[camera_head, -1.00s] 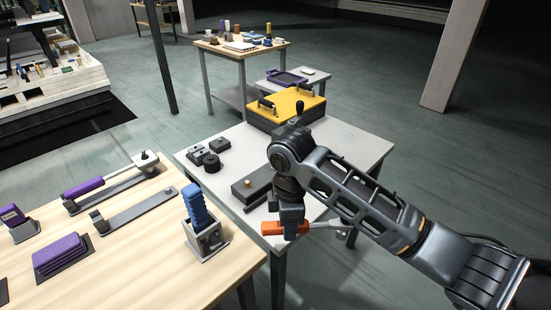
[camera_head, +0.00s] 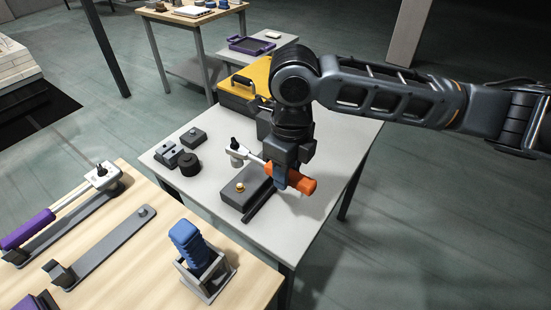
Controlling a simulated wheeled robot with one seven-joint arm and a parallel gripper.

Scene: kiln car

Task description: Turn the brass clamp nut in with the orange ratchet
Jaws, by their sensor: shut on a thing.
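My gripper (camera_head: 283,180) is shut on the orange handle (camera_head: 302,184) of the ratchet, above the grey table. The ratchet's silver shaft runs left from the gripper to its head (camera_head: 237,150), which has a dark top and a pale socket below. The brass clamp nut (camera_head: 240,187) sits on a dark grey clamp block (camera_head: 236,197) on the table. The ratchet head appears above and behind the nut, apart from it. My gripper covers part of the handle and shaft.
Small dark blocks (camera_head: 193,139) and a dark round piece (camera_head: 189,164) stand left of the clamp. A yellow-topped case (camera_head: 245,78) is behind. The wooden bench (camera_head: 140,264) holds a purple-handled ratchet (camera_head: 28,229) and a blue-handled tool (camera_head: 190,240) in a holder.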

